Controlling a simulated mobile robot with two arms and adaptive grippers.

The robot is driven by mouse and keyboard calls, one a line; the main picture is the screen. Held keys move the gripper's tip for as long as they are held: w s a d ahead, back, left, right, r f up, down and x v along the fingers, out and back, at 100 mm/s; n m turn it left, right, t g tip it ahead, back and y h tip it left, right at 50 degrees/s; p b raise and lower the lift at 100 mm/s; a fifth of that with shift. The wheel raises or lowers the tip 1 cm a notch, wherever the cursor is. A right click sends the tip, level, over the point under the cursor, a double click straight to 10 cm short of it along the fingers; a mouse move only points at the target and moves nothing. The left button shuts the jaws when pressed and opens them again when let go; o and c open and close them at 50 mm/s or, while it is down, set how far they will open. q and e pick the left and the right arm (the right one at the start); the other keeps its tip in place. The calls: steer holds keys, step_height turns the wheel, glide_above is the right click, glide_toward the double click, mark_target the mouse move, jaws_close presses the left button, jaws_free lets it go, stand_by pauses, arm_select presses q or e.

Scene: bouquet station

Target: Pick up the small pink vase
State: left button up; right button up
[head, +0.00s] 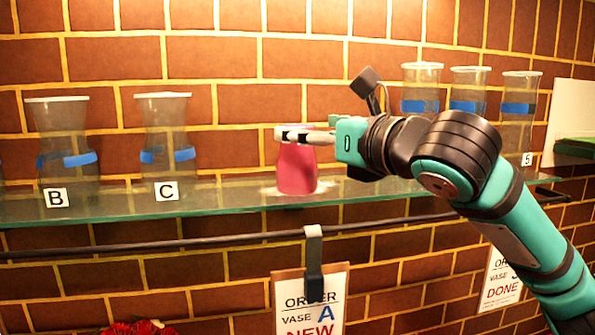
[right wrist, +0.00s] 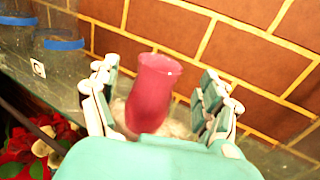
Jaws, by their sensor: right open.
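The small pink vase (head: 297,169) stands upright on the glass shelf (head: 225,206) in the middle of the head view. My right gripper (head: 300,136) reaches in from the right at the height of the vase's upper part, with its fingers in front of the rim. In the right wrist view the pink vase (right wrist: 155,92) is between the two open fingers of the right gripper (right wrist: 160,104), with a gap on the right side. On the left the finger is close to the vase, and I cannot tell if it touches. My left gripper is not in view.
Clear vases with blue bands, B (head: 62,140) and C (head: 165,135), stand left on the shelf. Several similar ones (head: 468,95) stand at the right, behind my arm. A brick wall (head: 240,75) is close behind. An order sign (head: 312,305) hangs below.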

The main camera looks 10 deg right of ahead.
steer(key=x, duration=0.1)
steer(key=p+x, duration=0.1)
steer(key=x, duration=0.2)
steer(key=shift+w+a+f, duration=0.15)
steer(key=shift+w+f, duration=0.2)
steer(key=shift+s, duration=0.15)
steer(key=shift+c, duration=1.4)
jaws_close()
steer(key=shift+r, duration=0.1)
